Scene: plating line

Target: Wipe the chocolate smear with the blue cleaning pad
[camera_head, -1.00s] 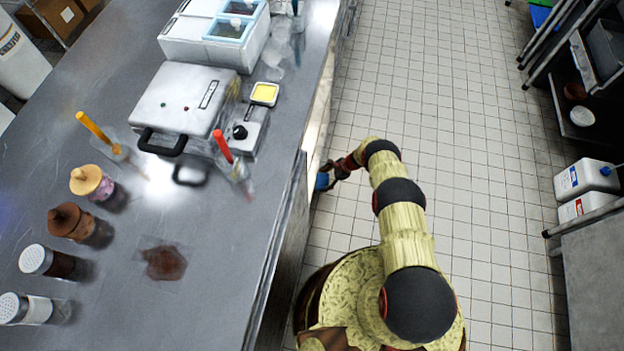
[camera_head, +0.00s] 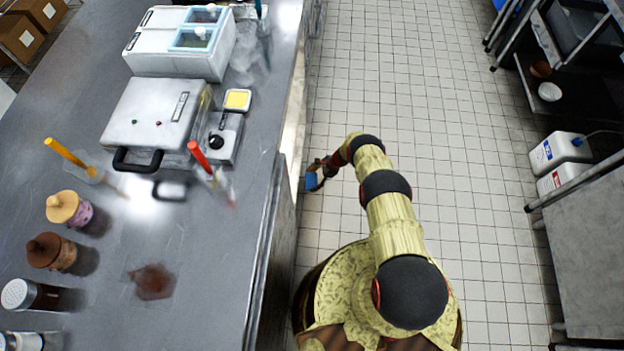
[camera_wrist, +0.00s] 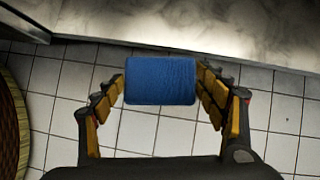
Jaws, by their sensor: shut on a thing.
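The chocolate smear (camera_head: 152,281) is a brown patch on the grey steel counter, in the lower left of the head view. My gripper (camera_head: 318,178) is over the floor just right of the counter's edge, apart from the smear. It is shut on the blue cleaning pad (camera_head: 312,182). In the wrist view the blue pad (camera_wrist: 160,80) sits between the two yellow-padded fingers of my gripper (camera_wrist: 160,88), with tiled floor behind it. The smear is not in the wrist view.
On the steel counter (camera_head: 205,300) stand a grill press (camera_head: 155,115), a white bin unit (camera_head: 180,50), a cup with a red stick (camera_head: 215,180), topped jars (camera_head: 70,210) and shakers (camera_head: 30,295). The counter right of the smear is clear. Shelving stands far right.

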